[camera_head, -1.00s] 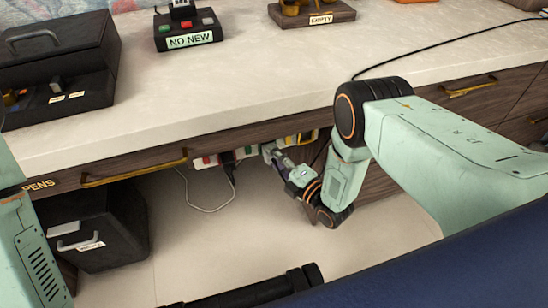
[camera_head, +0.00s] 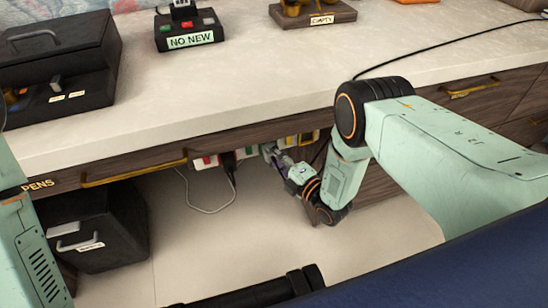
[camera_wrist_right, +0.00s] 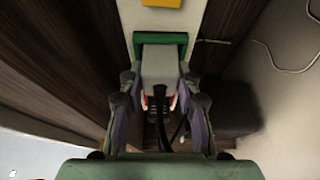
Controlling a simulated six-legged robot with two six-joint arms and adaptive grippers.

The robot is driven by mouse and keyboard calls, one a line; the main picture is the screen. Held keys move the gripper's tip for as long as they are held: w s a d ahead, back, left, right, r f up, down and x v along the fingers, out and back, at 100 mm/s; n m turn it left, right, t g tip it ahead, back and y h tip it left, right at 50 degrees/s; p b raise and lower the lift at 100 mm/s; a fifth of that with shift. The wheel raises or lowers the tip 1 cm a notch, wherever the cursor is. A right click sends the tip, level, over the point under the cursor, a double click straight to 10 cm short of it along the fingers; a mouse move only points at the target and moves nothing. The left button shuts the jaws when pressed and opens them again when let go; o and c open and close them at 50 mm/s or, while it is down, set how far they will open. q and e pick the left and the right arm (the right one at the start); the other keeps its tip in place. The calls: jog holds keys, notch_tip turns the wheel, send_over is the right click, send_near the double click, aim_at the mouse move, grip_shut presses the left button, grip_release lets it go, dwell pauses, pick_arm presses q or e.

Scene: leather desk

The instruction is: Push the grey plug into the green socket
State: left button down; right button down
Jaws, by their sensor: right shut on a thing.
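The grey plug (camera_wrist_right: 160,62) is between the two fingers of my right gripper (camera_wrist_right: 160,88), with a dark cord running back from it. My right gripper is shut on it. The plug's front end is at the green socket (camera_wrist_right: 139,44), lined up with it and framed by its green rim. I cannot tell how deep the plug sits. In the head view my right gripper (camera_head: 273,151) is at the power strip under the desk edge, where its fingers hide most of the plug. My left arm shows at the left edge; its gripper is out of view.
The white power strip (camera_head: 204,163) also has a red socket, a black plug (camera_head: 229,159) with a cord, and a yellow socket (camera_head: 309,136). The desk top (camera_head: 250,90) overhangs them. A black bin (camera_head: 95,230) stands on the floor at the left.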

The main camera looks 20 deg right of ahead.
jog(key=c, duration=0.9)
grip_release()
jog(key=shift+o, duration=0.2)
jog(key=v, duration=1.2)
